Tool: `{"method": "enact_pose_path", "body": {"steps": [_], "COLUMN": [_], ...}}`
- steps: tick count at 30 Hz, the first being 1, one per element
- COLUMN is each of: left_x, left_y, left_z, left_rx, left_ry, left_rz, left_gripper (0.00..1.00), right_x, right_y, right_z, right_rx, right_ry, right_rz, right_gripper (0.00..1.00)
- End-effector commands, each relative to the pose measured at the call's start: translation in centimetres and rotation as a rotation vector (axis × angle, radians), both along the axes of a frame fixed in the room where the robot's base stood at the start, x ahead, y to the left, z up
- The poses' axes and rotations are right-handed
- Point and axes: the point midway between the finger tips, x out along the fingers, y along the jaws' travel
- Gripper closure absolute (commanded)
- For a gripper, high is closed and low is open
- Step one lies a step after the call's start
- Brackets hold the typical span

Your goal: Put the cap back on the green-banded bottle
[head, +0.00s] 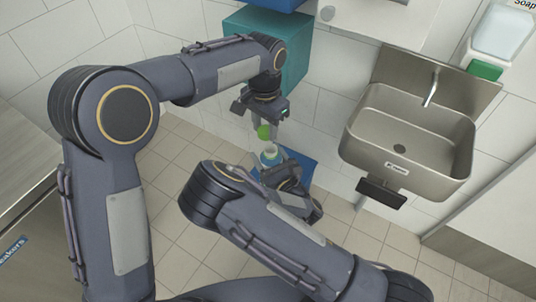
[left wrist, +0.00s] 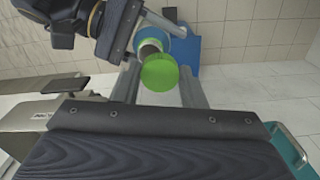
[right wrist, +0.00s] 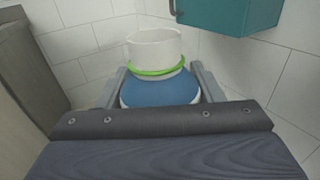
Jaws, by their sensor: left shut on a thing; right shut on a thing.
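A green cap (head: 264,131) is held by my left gripper (head: 266,122), just above the bottle in the head view. The cap (left wrist: 159,72) shows as a green disc between the fingers of my left gripper (left wrist: 160,85) in the left wrist view. The bottle (head: 270,156) has a white open neck, and its green band and blue shoulder show in the right wrist view (right wrist: 160,90). My right gripper (right wrist: 160,92) is shut on the bottle, a finger on each side, and holds it upright. The cap and the bottle mouth are apart.
A teal cabinet (head: 290,52) hangs on the wall behind my left gripper. A steel sink (head: 410,140) is on the wall to the right, with a soap dispenser (head: 503,35) above it. A blue surface (head: 300,168) lies below the bottle.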

Motion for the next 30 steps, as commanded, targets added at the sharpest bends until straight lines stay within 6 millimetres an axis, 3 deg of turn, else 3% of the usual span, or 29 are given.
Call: {"method": "enact_pose_path", "body": {"steps": [4,16,30], "left_x": [-0.5,-0.5,-0.5], "left_y": [-1.4,-1.5,-1.4], "left_z": [0.5,0.5,-3.2], "left_rx": [0.001,0.001,0.002], "left_ry": [0.002,0.002,0.003], "left_rz": [-0.047,-0.052,-0.051], "left_gripper": [0.84,0.84,0.84], "right_x": [0.0,0.0,0.0], "right_y": [0.0,0.0,0.0], "right_z": [0.0,0.0,0.0], "right_rx": [0.0,0.0,0.0], "right_ry": [0.0,0.0,0.0], "right_rz": [0.0,0.0,0.0], "right_gripper": [0.81,0.81,0.81]}}
